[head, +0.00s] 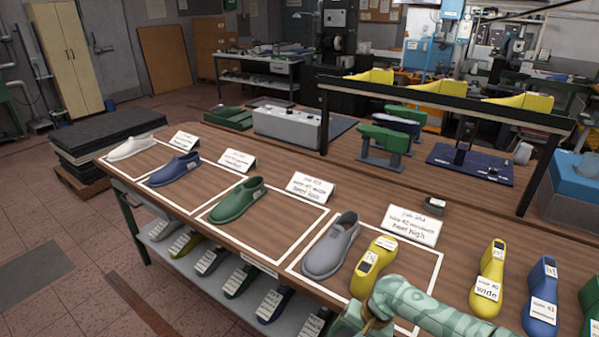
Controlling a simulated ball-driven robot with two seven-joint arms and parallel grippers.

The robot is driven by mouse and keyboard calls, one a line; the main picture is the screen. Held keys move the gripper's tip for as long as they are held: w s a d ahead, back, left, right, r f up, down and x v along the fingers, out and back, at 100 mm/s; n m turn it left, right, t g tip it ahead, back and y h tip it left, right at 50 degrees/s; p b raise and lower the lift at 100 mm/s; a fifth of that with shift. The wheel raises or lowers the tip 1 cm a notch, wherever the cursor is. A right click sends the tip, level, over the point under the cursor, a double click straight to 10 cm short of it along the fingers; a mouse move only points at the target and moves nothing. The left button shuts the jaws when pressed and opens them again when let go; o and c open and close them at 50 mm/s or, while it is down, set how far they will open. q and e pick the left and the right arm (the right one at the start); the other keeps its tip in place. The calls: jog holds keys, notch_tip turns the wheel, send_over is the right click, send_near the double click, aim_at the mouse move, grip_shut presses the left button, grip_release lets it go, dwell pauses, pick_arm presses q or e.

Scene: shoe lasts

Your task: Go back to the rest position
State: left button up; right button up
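A yellow shoe last (378,251) with white labels lies beside a grey shoe (330,247) inside the front right white outlined area. A card reading "heel high" (411,225) stands behind them. Green (237,201), blue (174,169) and white (132,148) shoes sit in the other outlined areas to the left, with cards behind. My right arm comes in from the bottom right. Its gripper (366,318) is at the bottom edge, just in front of the yellow last; its fingers are mostly hidden, and I cannot tell whether it touches the last. My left gripper is out of view.
A yellow last (488,278) and a blue last (540,297) stand to the right, with part of a green one at the edge. A dark rail (440,101) bearing yellow lasts crosses the table's back. A lower shelf holds several lasts. Free floor lies left.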

jog(key=s+d+f+n+t+h+b, duration=0.1)
jog(key=s+d+f, duration=0.1)
jog(key=s+f, duration=0.45)
jog(key=s+d+f+n+b, duration=0.1)
jog(key=s+d+f+b, duration=0.15)
jog(key=f, duration=0.65)
jog(key=s+d+f+n+t+h, duration=0.1)
jog(key=s+d+f, duration=0.1)
jog(key=s+f, duration=0.45)
jog(key=s+d+f+n+b, duration=0.1)
jog(key=s+f, duration=0.3)
jog(key=s, duration=0.5)
jog(key=s+d+f+n+h+b, duration=0.1)
jog(key=s+f, duration=0.4)
jog(key=s, duration=0.5)
jog(key=s+d+f+n+g+h+b, duration=0.1)
jog(key=s+d+f+n, duration=0.2)
jog(key=s, duration=0.7)
jog(key=shift+d+f+n, duration=0.3)
jog(key=shift+d+f, duration=0.4)
